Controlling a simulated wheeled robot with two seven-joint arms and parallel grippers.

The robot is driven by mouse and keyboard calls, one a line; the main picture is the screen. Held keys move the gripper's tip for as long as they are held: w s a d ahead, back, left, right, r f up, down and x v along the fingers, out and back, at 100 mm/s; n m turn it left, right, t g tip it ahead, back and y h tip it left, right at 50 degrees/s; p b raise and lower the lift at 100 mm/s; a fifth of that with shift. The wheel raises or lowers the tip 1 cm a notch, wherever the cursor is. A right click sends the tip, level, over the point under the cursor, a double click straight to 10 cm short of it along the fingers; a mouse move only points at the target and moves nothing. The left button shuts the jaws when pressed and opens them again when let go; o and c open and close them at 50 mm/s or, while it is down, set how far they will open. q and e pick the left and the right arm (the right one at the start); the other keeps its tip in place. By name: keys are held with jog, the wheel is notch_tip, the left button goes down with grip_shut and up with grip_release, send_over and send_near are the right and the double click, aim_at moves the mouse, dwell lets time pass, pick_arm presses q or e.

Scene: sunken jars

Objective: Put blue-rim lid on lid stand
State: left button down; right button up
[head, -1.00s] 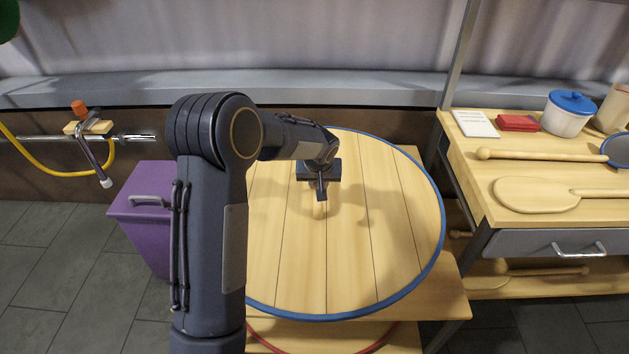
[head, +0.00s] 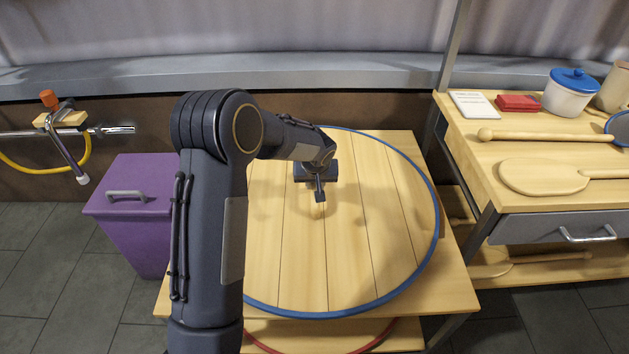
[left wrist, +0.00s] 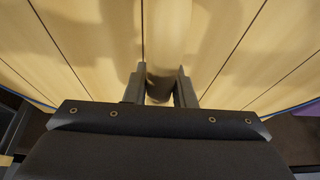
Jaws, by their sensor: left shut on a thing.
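The blue-rim lid (head: 365,240) is a large round disc of pale planks with a blue edge. My left gripper (head: 319,193) is shut on its small wooden handle (head: 318,211) near the middle; the left wrist view shows the fingers (left wrist: 160,88) on either side of it. The lid lies flat over the wooden lid stand (head: 452,296), whose corners stick out beyond the rim. I cannot tell whether lid and stand touch. My left arm hides the lid's left part. My right gripper is not in view.
A red-rimmed disc (head: 378,340) shows lower in the stand. A purple bin (head: 130,215) stands at left, below a pipe with a tap (head: 62,135). At right, a bench (head: 465,135) holds a blue-lidded pot (head: 570,95) and wooden paddles (head: 540,177).

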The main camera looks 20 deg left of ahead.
pick_arm(q)
jog(key=shift+w+r, duration=0.1)
jog(key=shift+r, duration=0.05)
jog(key=c, duration=1.2)
grip_release()
jog(key=p+v, duration=0.3)
jog(key=v, duration=0.7)
jog(key=shift+r, duration=0.3)
jog(key=shift+s+d+r, duration=0.15)
jog(key=shift+s+r, duration=0.3)
jog(key=shift+r, duration=0.15)
jog(key=s+r+h, duration=0.1)
jog(key=s+r, duration=0.2)
jog(key=s, duration=0.3)
jog(key=s+r+m+h, duration=0.1)
jog(key=s+r, duration=0.1)
jog(key=s, duration=0.3)
jog(key=s+r+h, duration=0.1)
jog(key=s+r, duration=0.2)
jog(key=s, duration=0.3)
jog(key=s+d+m+t+h, duration=0.1)
jog(key=s+d, duration=0.5)
jog(key=s, duration=0.8)
jog(key=shift+s+f+m+h, duration=0.35)
jog(key=shift+f+m+h, duration=0.05)
jog(key=shift+m+h, duration=0.45)
